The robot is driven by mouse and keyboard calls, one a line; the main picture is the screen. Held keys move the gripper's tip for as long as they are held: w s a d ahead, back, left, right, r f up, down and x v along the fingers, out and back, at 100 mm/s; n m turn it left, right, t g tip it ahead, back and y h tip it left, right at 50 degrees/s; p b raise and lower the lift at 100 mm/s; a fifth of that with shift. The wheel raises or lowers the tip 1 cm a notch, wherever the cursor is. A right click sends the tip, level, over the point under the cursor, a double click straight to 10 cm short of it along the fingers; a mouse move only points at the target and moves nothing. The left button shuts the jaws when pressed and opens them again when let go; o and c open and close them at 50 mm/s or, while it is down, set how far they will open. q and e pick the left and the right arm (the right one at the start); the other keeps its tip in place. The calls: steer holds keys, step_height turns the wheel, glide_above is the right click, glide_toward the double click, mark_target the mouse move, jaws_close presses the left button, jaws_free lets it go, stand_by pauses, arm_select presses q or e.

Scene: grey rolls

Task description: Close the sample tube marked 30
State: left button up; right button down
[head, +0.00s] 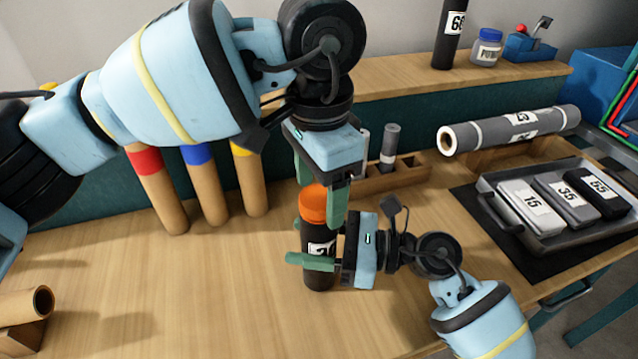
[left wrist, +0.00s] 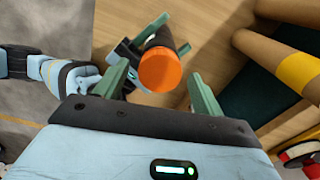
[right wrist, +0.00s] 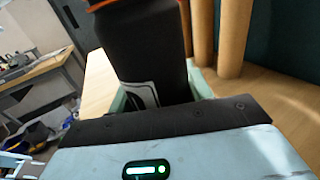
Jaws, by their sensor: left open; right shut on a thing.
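A dark sample tube (head: 317,240) with an orange cap (head: 313,203) stands upright near the middle of the bench; its white label is partly covered and its number cannot be read in full. My right gripper (head: 312,262) is shut on the tube's lower body, and the tube (right wrist: 146,45) shows between its fingers in the right wrist view. My left gripper (head: 322,190) points down from above, open, with its fingers on either side of the cap. In the left wrist view the cap (left wrist: 160,70) lies between the spread fingers, with gaps beside it.
A wooden rack (head: 408,172) with a small grey tube (head: 390,142) stands behind. A grey tray (head: 530,238) at right holds blocks marked 15, 35 and 55. A grey roll (head: 500,130) rests on a stand. Cardboard tubes (head: 205,190) lean at back left.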

arm_select(q)
steer(key=shift+r, duration=2.25)
steer(key=shift+c, duration=0.4)
